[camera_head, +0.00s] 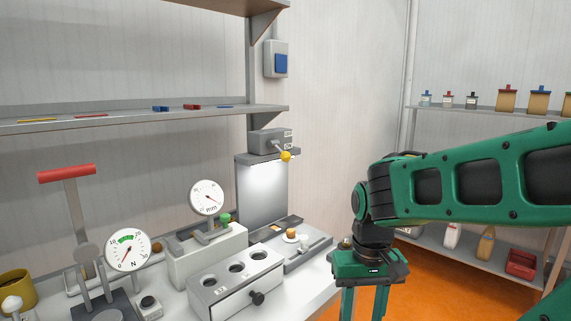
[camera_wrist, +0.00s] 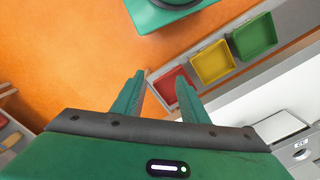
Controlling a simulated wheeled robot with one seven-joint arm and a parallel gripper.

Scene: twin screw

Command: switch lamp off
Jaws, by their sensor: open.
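A grey box (camera_head: 268,139) with a lever ending in a yellow ball (camera_head: 286,156) sits on a small bracket on the wall post. Below it a pale panel (camera_head: 262,190) is brightly lit near its top. I cannot tell which of these controls the light. My gripper (camera_head: 368,302) points down, open and empty, to the right of the bench and well apart from both. It also shows in the wrist view (camera_wrist: 160,88), above the orange floor.
The white bench (camera_head: 318,290) holds dial gauges (camera_head: 208,198), a block with round holes (camera_head: 238,282) and a red-handled press (camera_head: 67,173). A shelf (camera_head: 140,118) runs above it. Coloured bins (camera_wrist: 212,62) show in the wrist view. A rack with bottles (camera_head: 490,108) stands at right.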

